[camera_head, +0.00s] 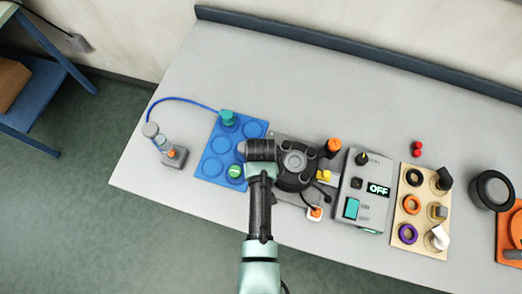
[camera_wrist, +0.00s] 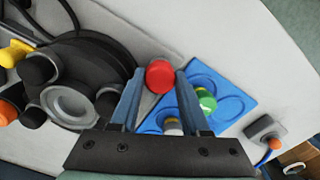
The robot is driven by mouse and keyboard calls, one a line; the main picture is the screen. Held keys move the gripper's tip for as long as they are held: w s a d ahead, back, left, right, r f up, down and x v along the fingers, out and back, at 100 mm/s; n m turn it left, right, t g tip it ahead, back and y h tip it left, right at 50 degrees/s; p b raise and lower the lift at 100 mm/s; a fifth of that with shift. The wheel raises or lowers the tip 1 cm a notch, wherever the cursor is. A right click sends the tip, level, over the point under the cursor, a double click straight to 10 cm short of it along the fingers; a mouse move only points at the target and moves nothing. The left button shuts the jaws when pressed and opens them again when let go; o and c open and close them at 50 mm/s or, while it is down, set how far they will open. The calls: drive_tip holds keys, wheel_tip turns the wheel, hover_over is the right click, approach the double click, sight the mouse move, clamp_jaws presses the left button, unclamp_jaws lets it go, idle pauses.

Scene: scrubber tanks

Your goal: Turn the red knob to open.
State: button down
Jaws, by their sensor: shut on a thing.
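The red knob (camera_wrist: 160,76) shows in the wrist view as a round red cap beside a dark round unit (camera_wrist: 75,85) with several black knobs around a grey hub. My gripper (camera_wrist: 158,88) is shut on the red knob, with one finger at each side of it. In the head view my gripper (camera_head: 258,158) lies at the left side of the same dark unit (camera_head: 294,162). The red knob is hidden there by my gripper and wrist. The knob's turn angle cannot be told, as no mark shows on it.
A blue tray (camera_head: 204,166) with round wells, a green-capped item (camera_head: 235,171) and a teal-topped item (camera_head: 228,117) is close on the left. A grey box (camera_head: 371,170) reading OFF and a wooden board (camera_head: 405,245) with rings stand right. The table's back left is clear.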

drive_tip(key=shift+n, duration=1.2)
drive_tip(key=shift+w, duration=0.1)
drive_tip(key=shift+c, duration=1.9)
unclamp_jaws()
drive_tip(key=shift+d, duration=0.15)
